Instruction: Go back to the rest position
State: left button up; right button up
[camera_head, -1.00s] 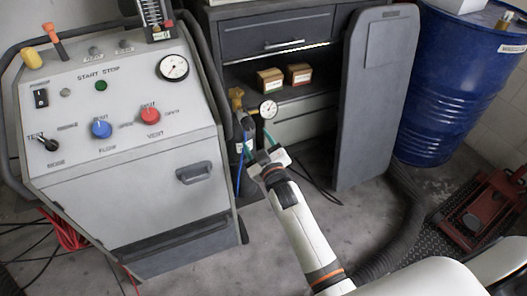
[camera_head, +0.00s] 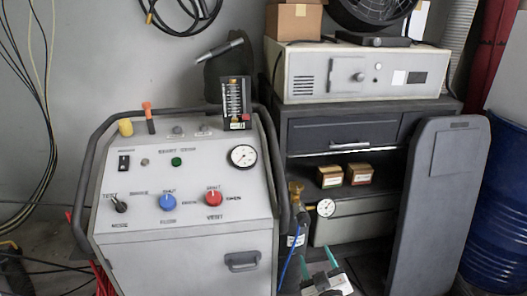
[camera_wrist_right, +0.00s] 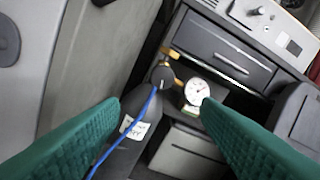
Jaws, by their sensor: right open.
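My right gripper (camera_head: 318,263) is at the bottom of the head view, just right of the grey test machine, with its two green fingers apart and nothing between them. In the right wrist view the green fingers (camera_wrist_right: 161,108) stand wide apart at either side. Beyond them are a pressure gauge (camera_wrist_right: 198,92), a dark valve knob (camera_wrist_right: 162,77) and a blue hose (camera_wrist_right: 128,130). No contact shows. My left gripper is not in view.
The grey test machine (camera_head: 185,235) stands left. A dark cabinet (camera_head: 345,134) with two small boxes (camera_head: 345,175) is behind. A grey panel (camera_head: 435,205) and blue barrel (camera_head: 500,215) stand right. Hose and gauge (camera_head: 326,208) are close to my right gripper.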

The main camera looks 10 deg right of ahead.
jog(key=s+f+m+g, duration=0.1)
jog(key=s+f+g, duration=0.4)
jog(key=f, duration=0.7)
jog(key=s+f+m+g, duration=0.1)
jog(key=s+f+g, duration=0.3)
jog(key=s+f, duration=0.55)
jog(key=s+f+g, duration=0.6)
jog(key=s+f, duration=0.7)
jog(key=s, duration=0.3)
pick_arm(q)
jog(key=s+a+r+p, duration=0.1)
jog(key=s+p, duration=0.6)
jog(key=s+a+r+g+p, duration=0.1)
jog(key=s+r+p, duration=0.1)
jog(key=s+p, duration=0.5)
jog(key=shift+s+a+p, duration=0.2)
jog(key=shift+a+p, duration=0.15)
jog(key=shift+p, duration=0.1)
pick_arm(e)
jog(key=s+d+r+g, duration=0.1)
jog(key=s, duration=0.7)
jog(key=s+d+r+g, duration=0.1)
jog(key=s+d, duration=0.1)
jog(key=s, duration=0.5)
jog(key=shift+s+d+m, duration=0.25)
jog(key=shift+s+m, duration=0.15)
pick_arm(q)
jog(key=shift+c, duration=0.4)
pick_arm(e)
jog(key=shift+c, duration=0.4)
